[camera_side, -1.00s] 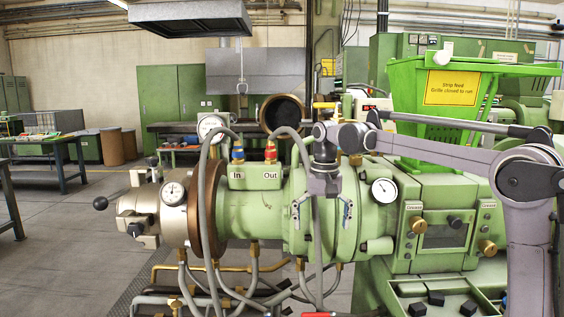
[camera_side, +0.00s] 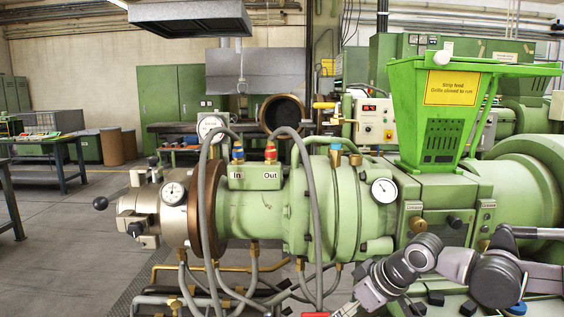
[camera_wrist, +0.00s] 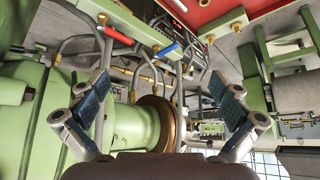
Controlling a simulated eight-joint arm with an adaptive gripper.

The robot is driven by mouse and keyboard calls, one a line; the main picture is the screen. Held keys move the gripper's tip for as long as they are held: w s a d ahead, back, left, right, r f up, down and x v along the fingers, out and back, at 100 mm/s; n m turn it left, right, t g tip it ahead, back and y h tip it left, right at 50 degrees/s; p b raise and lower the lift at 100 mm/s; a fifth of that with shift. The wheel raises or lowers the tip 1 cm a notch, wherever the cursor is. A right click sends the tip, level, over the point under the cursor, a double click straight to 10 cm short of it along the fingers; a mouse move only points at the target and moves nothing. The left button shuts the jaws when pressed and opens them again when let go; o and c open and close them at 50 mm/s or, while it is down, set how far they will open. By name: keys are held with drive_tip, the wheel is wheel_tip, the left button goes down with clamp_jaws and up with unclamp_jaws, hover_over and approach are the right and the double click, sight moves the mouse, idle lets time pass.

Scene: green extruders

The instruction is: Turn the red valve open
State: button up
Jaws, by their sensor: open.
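The red valve lever (camera_side: 315,314) shows only as a small red strip at the bottom edge of the side view, below the green extruder barrel. In the wrist view the red lever (camera_wrist: 118,35) sits on a brass valve on a pipe at upper left, with a blue lever (camera_wrist: 167,50) to its right. My gripper (camera_wrist: 160,90) is open, its blue-padded fingers wide apart with nothing held. The red lever lies ahead of the fingers, apart from them. In the side view my gripper (camera_side: 346,310) is low, just right of the red strip, and partly cut off.
The green extruder barrel (camera_side: 265,205) stands above the valve area, with a brown flange (camera_wrist: 160,122) in the wrist view. Grey hoses (camera_side: 205,230) and brass pipes (camera_side: 200,267) crowd the space below it. A red panel (camera_wrist: 200,10) is at the wrist view's top. Open floor (camera_side: 65,240) lies left.

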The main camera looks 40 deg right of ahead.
drive_tip(key=shift+s+a+f, duration=0.1)
drive_tip(key=shift+s+f, duration=0.05)
drive_tip(key=shift+f, duration=0.1)
drive_tip(key=c, duration=1)
drive_tip(key=w+d+n, duration=0.1)
drive_tip(key=w, duration=0.1)
drive_tip(key=w+d+n+g, duration=0.1)
drive_tip(key=w+n, duration=0.1)
drive_tip(key=w+d+n+g+h, duration=0.1)
drive_tip(key=w, duration=0.1)
drive_tip(key=shift+w+d+r, duration=0.2)
drive_tip(key=shift+w+r, duration=0.05)
drive_tip(key=shift+c, duration=1.3)
drive_tip(key=n+g, duration=0.3)
drive_tip(key=n, duration=0.2)
approach(314, 314)
drive_tip(key=shift+h, duration=0.3)
drive_tip(key=x, duration=0.8)
drive_tip(key=shift+w+a+f, duration=0.1)
drive_tip(key=shift+a, duration=0.15)
clamp_jaws()
